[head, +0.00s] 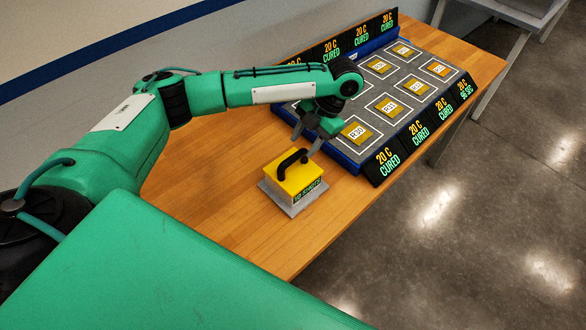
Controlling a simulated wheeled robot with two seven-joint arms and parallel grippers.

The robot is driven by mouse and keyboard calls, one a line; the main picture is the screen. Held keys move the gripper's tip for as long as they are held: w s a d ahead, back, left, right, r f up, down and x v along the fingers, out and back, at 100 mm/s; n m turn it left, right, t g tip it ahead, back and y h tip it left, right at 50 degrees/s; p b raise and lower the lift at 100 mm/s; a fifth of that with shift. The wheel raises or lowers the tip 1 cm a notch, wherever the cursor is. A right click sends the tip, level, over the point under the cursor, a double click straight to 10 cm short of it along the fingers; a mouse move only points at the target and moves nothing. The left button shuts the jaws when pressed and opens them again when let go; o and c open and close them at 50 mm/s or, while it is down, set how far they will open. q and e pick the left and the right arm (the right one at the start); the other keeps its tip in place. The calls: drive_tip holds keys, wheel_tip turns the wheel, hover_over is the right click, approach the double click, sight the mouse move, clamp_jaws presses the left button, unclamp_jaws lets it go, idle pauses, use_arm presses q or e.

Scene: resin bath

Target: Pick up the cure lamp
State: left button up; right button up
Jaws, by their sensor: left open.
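The cure lamp (297,180) is a yellow box with a black handle on top and a dark label with green text on its front side. It sits on a grey square pad (281,205) on the wooden table. My left gripper (305,146) is open, just above and behind the lamp's handle, with its fingers pointing down. The handle is not visibly held. My right gripper is out of view.
A dark grey tray (403,76) with blue edges holds several yellow labelled squares in marked cells, right behind the lamp. The wooden table (232,225) is bare left of and in front of the lamp.

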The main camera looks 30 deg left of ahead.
sight(294, 156)
use_arm(q)
drive_tip(key=shift+p+x, duration=0.3)
drive_tip(key=shift+x, duration=0.75)
drive_tip(key=shift+f, duration=0.25)
drive_tip(key=shift+s+a+f, duration=0.1)
drive_tip(key=shift+a+f, duration=0.05)
drive_tip(key=shift+a, duration=0.05)
drive_tip(key=p+x, duration=0.1)
drive_tip(key=x, duration=0.1)
drive_tip(key=p+x, duration=0.2)
drive_tip(key=shift+w+a, duration=0.2)
drive_tip(key=shift+w, duration=0.05)
drive_tip(key=shift+s+f, duration=0.1)
drive_tip(key=shift+f, duration=0.35)
drive_tip(key=shift+c, duration=0.5)
clamp_jaws()
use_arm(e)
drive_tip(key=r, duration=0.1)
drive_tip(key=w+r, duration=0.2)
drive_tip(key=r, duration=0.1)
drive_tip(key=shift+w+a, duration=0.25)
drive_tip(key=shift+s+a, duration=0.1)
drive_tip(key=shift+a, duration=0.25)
